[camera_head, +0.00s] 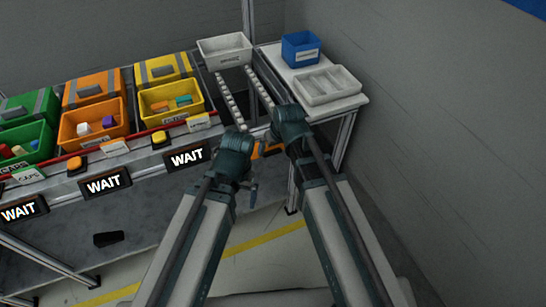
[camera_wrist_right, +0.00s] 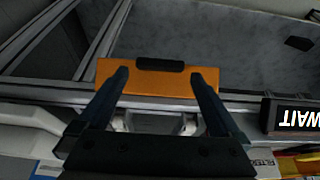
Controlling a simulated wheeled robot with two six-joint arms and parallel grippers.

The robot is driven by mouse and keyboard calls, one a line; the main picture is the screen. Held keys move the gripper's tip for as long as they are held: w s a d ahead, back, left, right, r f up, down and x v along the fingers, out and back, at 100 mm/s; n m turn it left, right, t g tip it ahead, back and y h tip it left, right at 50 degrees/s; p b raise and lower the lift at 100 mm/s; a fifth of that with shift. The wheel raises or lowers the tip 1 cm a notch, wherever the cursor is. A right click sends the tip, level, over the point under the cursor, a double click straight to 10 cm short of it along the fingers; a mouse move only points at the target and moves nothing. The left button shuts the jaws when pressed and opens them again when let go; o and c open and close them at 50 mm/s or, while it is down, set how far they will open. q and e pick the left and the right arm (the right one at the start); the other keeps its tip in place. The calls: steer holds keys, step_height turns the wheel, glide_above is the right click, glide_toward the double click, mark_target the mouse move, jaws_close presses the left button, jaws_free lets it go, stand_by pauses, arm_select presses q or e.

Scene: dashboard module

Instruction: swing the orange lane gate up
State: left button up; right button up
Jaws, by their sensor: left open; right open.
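The orange lane gate (camera_wrist_right: 150,83) is a flat orange panel with a black handle (camera_wrist_right: 160,64) along one long edge. In the head view only small orange patches of it (camera_head: 255,151) show between my wrists, which hide the rest. My right gripper (camera_wrist_right: 159,76) is open, its two fingers spread over the gate on either side of the handle, with nothing between them. I cannot tell if the fingers touch the panel. The right wrist (camera_head: 291,122) is at the lane end in the head view. My left gripper (camera_head: 238,152) is open beside it, its fingertips mostly hidden.
A roller lane (camera_head: 229,100) runs back to a grey bin (camera_head: 225,50). Green, orange (camera_head: 92,126) and yellow (camera_head: 168,104) bins stand left, above WAIT displays (camera_head: 187,157). A side table with a blue bin (camera_head: 301,49) and white tray (camera_head: 327,86) is right, near the wall.

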mark_target(272, 151)
steer(key=shift+b+x, duration=0.9)
steer(key=shift+x, duration=0.6)
arm_select(q)
step_height(272, 151, down, 3)
steer(key=shift+r, duration=0.1)
arm_select(e)
jaws_close()
